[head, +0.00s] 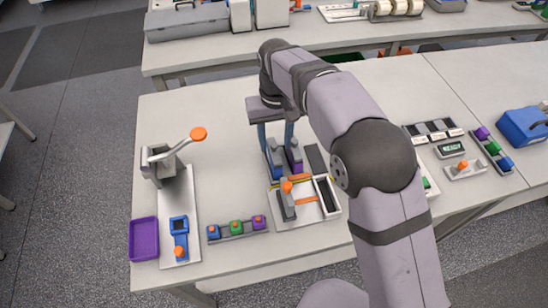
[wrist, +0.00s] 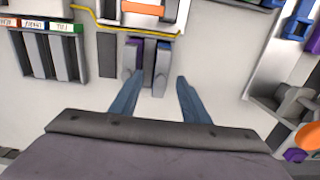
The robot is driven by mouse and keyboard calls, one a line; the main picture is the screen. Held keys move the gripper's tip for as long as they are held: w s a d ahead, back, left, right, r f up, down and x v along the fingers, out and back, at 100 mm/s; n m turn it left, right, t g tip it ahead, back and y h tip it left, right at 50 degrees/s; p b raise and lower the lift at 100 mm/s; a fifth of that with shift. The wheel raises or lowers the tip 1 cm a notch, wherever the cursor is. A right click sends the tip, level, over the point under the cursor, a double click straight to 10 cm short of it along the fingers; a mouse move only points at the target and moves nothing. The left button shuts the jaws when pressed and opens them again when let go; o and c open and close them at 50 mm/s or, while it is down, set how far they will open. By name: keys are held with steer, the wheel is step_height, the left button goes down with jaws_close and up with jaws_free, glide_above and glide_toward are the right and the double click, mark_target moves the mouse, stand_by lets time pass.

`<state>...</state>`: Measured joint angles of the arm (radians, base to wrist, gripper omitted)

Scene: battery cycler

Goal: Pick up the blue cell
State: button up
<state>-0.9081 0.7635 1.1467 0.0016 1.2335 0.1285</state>
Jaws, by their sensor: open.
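A blue cell (head: 274,157) with a grey top stands beside a purple cell (head: 294,157) at the back of the middle fixture (head: 312,218). In the wrist view the blue cell (wrist: 162,62) is right of the purple cell (wrist: 135,60), both in a grey holder. My gripper (head: 276,146) is open, pointing down above these two cells. I cannot tell whether a finger touches a cell. Another blue cell (head: 213,232) lies in the front rack, left of a green and a purple one.
A press with an orange-knobbed lever (head: 180,150) stands at left, by a purple tray (head: 144,238) and a blue tester (head: 179,232). A labelled rack (head: 432,131), a display box (head: 451,149) and a cell rack (head: 494,150) are at right. The table's back left is clear.

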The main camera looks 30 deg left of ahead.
mark_target(274, 154)
steer(key=shift+a+f+p, duration=0.2)
steer(key=shift+f+p, duration=1.65)
steer(key=shift+f, duration=1.85)
steer(key=shift+w+r, duration=0.1)
jaws_close()
